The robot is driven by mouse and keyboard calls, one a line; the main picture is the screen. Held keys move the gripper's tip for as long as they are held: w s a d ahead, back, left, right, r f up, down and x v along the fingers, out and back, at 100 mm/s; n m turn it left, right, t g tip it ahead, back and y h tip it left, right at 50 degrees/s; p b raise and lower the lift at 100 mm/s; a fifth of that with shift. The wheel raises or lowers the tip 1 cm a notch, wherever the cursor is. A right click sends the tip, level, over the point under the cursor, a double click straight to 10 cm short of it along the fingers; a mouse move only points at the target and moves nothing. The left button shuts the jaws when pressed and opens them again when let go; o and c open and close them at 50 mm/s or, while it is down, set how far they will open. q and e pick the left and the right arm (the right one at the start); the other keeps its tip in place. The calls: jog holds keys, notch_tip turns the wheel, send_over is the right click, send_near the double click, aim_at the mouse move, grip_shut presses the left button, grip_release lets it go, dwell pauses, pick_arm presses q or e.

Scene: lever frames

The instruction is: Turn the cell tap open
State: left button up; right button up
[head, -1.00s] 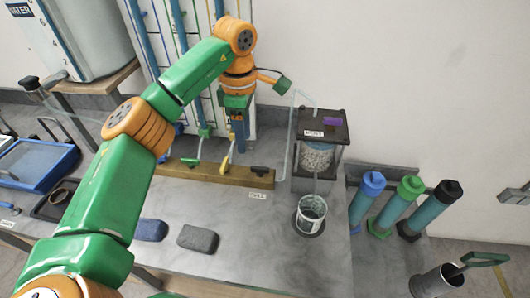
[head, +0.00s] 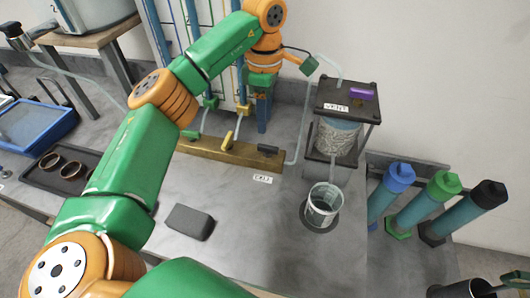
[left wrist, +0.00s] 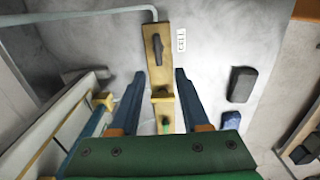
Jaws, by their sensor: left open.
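The cell tap has a black lever (head: 268,149) at the right end of a wooden bar (head: 222,150). A white label (head: 262,179) in front of it reads CELL in the left wrist view. There the black lever (left wrist: 157,47) lies roughly along the bar, beyond the fingertips. My left gripper (head: 263,125) points down over the back of the bar, close to the black lever. In the left wrist view the gripper (left wrist: 159,73) is open and empty, one finger on each side of the bar. No contact with the lever shows. My right gripper is not in view.
A yellow tap (head: 228,138) and a green tap (head: 191,135) sit further left on the bar. A thin pipe leads from the bar's right end toward a stand with a cylinder (head: 337,139). A beaker (head: 323,204) stands in front of it. A dark block (head: 189,221) lies on the bench.

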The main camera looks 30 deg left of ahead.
aim_at(265, 146)
pick_arm(q)
jog(key=shift+w+f+b, duration=0.2)
jog(key=shift+f+b, duration=0.25)
jog(key=shift+f, duration=0.8)
jog(key=shift+w+f, duration=0.1)
jog(key=shift+f, duration=0.15)
jog(key=f, duration=0.1)
jog(key=f+p, duration=0.1)
jog(key=f, duration=0.3)
jog(key=shift+s+f, duration=0.1)
jog(key=shift+s, duration=0.15)
jog(key=shift+w+f, duration=0.15)
jog(key=shift+f, duration=0.4)
grip_shut()
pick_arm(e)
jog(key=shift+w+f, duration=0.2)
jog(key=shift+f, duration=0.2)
